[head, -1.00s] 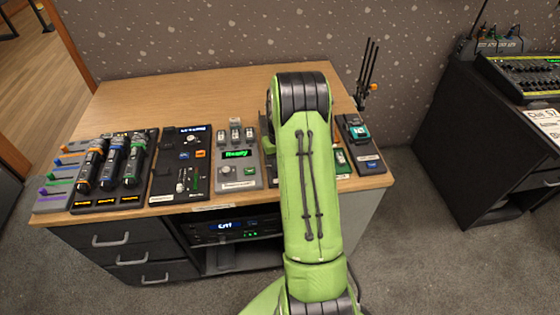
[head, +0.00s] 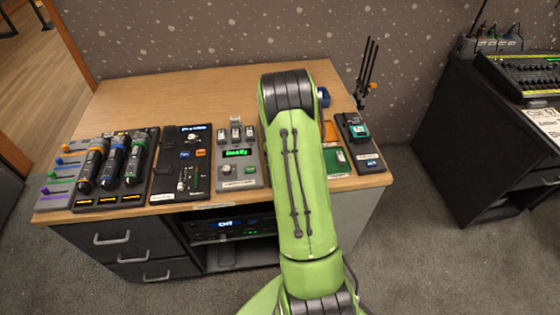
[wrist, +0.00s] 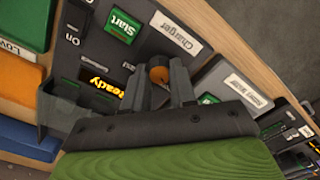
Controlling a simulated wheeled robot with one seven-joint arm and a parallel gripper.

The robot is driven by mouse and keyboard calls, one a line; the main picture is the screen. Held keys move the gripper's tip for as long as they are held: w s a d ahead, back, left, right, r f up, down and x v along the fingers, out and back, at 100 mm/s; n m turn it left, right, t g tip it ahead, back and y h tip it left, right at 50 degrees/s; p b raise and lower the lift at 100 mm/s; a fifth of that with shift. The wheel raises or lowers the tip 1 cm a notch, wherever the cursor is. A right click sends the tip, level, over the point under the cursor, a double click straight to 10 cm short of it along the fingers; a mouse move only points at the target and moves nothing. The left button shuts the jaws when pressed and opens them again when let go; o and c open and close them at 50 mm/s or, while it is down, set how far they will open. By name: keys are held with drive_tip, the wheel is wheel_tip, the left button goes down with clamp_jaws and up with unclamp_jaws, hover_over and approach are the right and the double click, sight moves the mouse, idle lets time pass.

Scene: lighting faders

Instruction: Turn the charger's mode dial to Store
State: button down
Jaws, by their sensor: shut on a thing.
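The charger (wrist: 150,42) shows in the wrist view as a dark grey panel with a "Charger" label, a green Start button (wrist: 123,25) and a lit display (wrist: 97,88) reading "Ready". My gripper (wrist: 159,76) is over the panel, with its two fingers closed on a small round part with a brownish-orange top, apparently the mode dial (wrist: 158,72). The fingers cover most of it, and its pointer and mode markings cannot be read. In the head view my arm hides the gripper and nearly all of the charger.
The battery tester (wrist: 225,75) lies to the right of the charger in the wrist view. Green, orange and blue trays (wrist: 20,82) lie on its left. In the head view, microphones (head: 112,160) and other devices stand on the desk (head: 190,95), whose back part is clear.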

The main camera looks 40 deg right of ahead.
idle(0.4)
drive_tip(key=c, duration=0.9)
unclamp_jaws()
wheel_tip(320, 180, up, 16)
drive_tip(key=p, duration=0.3)
drive_tip(key=shift+f+p, duration=0.1)
drive_tip(key=shift+p, duration=0.3)
